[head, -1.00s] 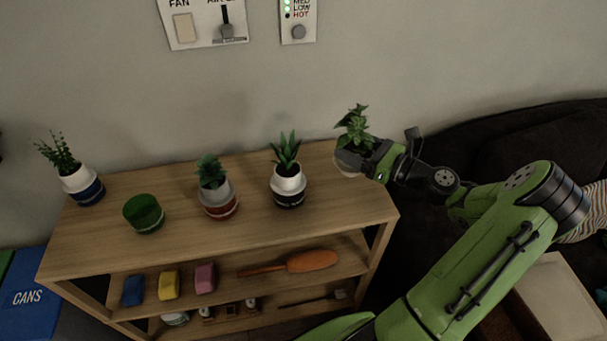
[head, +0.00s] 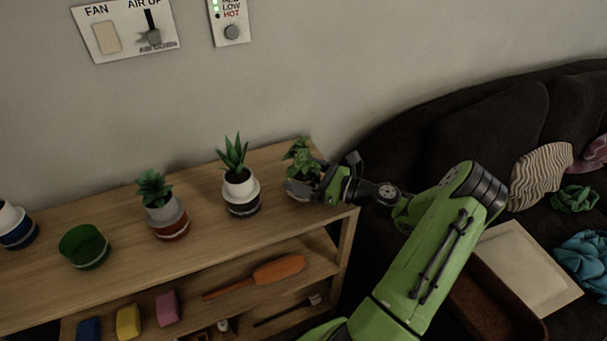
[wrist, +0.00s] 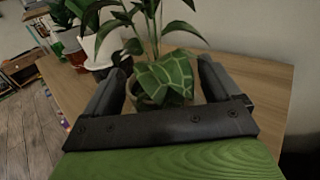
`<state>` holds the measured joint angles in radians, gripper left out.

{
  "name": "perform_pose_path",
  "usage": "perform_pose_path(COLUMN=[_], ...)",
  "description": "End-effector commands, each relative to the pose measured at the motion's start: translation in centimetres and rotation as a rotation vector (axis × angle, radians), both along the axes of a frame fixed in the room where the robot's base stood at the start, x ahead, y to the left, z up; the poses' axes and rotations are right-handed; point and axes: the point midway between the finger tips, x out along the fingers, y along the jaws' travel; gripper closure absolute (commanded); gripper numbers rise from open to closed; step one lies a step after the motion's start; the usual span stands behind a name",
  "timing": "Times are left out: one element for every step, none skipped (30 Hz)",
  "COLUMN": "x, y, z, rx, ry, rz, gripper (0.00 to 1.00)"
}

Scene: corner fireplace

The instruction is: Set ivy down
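The ivy (head: 302,158) is a leafy green plant in a pale pot, at the right end of the shelf top (head: 205,222) in the head view. My gripper (head: 303,188) is at the pot from the right, its fingers on either side and partly covering it. In the wrist view the ivy's leaves (wrist: 165,75) rise between the two fingers of my gripper (wrist: 160,85), which appears shut on the pot. The pot is upright, at or very close to the wood. Its base is mostly hidden, so contact is not clear.
A black-banded pot with a spiky plant (head: 241,192) stands just left of the ivy. Further left are a red-banded pot (head: 168,222), a green cup (head: 84,247) and a blue-banded pot (head: 17,228). The wall is behind; a dark sofa (head: 440,120) is at right.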

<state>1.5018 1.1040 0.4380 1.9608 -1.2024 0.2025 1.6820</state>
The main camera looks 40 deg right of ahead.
Motion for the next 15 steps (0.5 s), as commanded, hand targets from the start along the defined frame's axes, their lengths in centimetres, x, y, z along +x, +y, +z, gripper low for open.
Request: perform_pose_path(x=[0.0, 0.0, 0.0, 0.0, 0.0, 0.0, 0.0, 0.0, 0.0, 0.0, -0.3, -0.9, -1.4, -2.1, -3.1], y=[0.0, 0.0, 0.0, 0.0, 0.0, 0.0, 0.0, 0.0, 0.0, 0.0, -0.2, -0.6, -0.8, -1.2, -1.6], z=[0.0, 0.0, 0.0, 0.0, 0.0, 0.0, 0.0, 0.0, 0.2, 0.4, 0.3, 0.4, 0.4, 0.4, 0.5], rx=[0.000, 0.000, 0.000, 0.000, 0.000, 0.000, 0.000, 0.000, -0.001, -0.001, 0.000, 0.001, 0.001, 0.002, 0.003], ry=[0.000, 0.000, 0.000, 0.000, 0.000, 0.000, 0.000, 0.000, 0.000, 0.000, 0.001, 0.002, 0.002, 0.002, 0.001], rz=[0.000, 0.000, 0.000, 0.000, 0.000, 0.000, 0.000, 0.000, 0.000, 0.000, -0.003, -0.005, -0.005, -0.007, -0.007], gripper=[0.04, 0.04, 0.04, 0.04, 0.04, 0.04, 0.04, 0.04, 0.04, 0.04, 0.04, 0.04, 0.04, 0.04, 0.04])
